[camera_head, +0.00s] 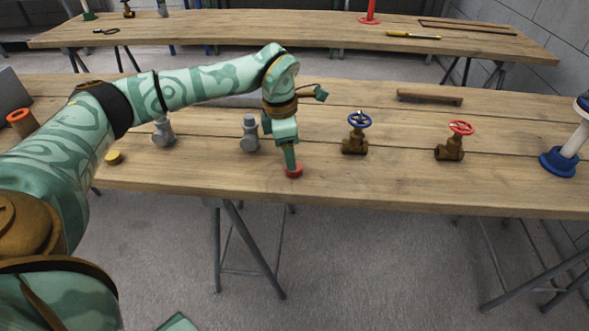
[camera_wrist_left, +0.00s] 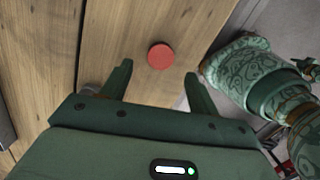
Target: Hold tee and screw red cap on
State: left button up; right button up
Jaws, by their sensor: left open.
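The red cap (camera_head: 294,172) lies on the workbench near its front edge. My left gripper (camera_head: 291,163) points down right at the cap. In the left wrist view the red cap (camera_wrist_left: 161,55) shows between and just beyond the spread fingers of the left gripper (camera_wrist_left: 158,72); I cannot tell whether they touch it. A grey tee (camera_head: 250,134) stands upright on the bench just left of the gripper. A second grey fitting (camera_head: 163,131) stands further left, partly behind my arm. My right gripper does not show in either view.
Right of the gripper stand a blue-wheeled valve (camera_head: 355,135) and a red-wheeled valve (camera_head: 453,141). A wooden bar (camera_head: 429,97) lies behind them. A yellow cap (camera_head: 114,157) lies left. A blue-based stand (camera_head: 560,161) is far right. The bench front between gripper and valves is clear.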

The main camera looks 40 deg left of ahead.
pick_arm(q)
jog(key=f, duration=0.1)
jog(key=f+b, duration=0.1)
jog(key=f, duration=0.1)
jog(key=f+b, duration=0.1)
jog(key=f, duration=0.1)
jog(key=shift+w+d, duration=0.35)
jog(key=shift+r, duration=0.25)
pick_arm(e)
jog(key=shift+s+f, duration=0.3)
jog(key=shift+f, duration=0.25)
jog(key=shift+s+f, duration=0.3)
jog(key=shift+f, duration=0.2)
pick_arm(q)
jog(key=c, duration=1.1)
jog(key=shift+o, duration=0.2)
jog(key=shift+r, duration=0.1)
